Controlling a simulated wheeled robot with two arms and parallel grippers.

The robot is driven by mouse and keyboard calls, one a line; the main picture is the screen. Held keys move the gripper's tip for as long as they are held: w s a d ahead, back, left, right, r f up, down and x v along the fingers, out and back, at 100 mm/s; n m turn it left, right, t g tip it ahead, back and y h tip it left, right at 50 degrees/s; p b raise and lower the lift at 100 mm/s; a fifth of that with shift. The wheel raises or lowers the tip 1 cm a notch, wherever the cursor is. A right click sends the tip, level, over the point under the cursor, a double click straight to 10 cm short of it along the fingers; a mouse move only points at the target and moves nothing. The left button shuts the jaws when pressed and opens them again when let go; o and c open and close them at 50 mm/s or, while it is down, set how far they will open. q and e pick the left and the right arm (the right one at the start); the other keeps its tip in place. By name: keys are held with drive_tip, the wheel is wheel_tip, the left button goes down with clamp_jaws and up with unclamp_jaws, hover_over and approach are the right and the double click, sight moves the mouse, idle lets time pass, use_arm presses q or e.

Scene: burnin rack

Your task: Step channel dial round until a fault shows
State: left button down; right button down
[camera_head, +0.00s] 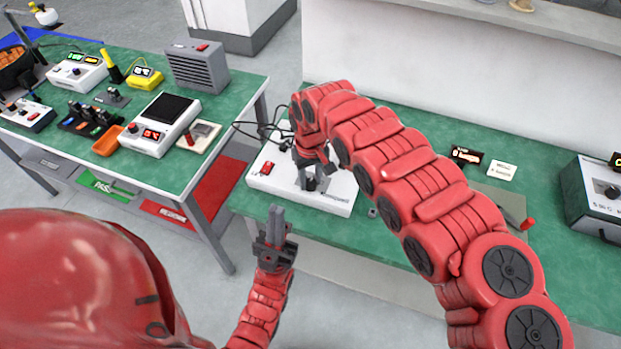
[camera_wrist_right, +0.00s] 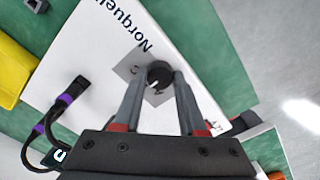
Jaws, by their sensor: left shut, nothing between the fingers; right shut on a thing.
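The channel dial is a round black knob (camera_wrist_right: 158,75) with a white pointer mark, on a grey patch of a white box (camera_wrist_right: 90,55) lettered "Norquell". In the wrist view its pointer faces the lower left. In the head view the white box (camera_head: 340,187) sits on the green bench, and the dial (camera_head: 322,184) is partly hidden by my right gripper (camera_head: 312,180). My right gripper (camera_wrist_right: 159,82) is shut on the dial from above, a finger on each side. My left gripper (camera_head: 276,213) is shut and empty, in front of the box. No fault readout is legible.
The box has a red switch (camera_head: 267,167), with black cables behind it. A grey instrument (camera_head: 598,190) and small signs (camera_head: 502,170) stand at the right. The left bench (camera_head: 215,100) holds several devices, including a white unit with a red display (camera_head: 160,125).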

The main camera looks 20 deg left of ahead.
sight(310, 183)
drive_tip(key=shift+c, duration=2.3)
unclamp_jaws()
wheel_tip(310, 183, up, 18)
drive_tip(key=b, duration=0.3)
drive_tip(key=shift+f, duration=0.25)
drive_tip(key=shift+s+f, duration=0.1)
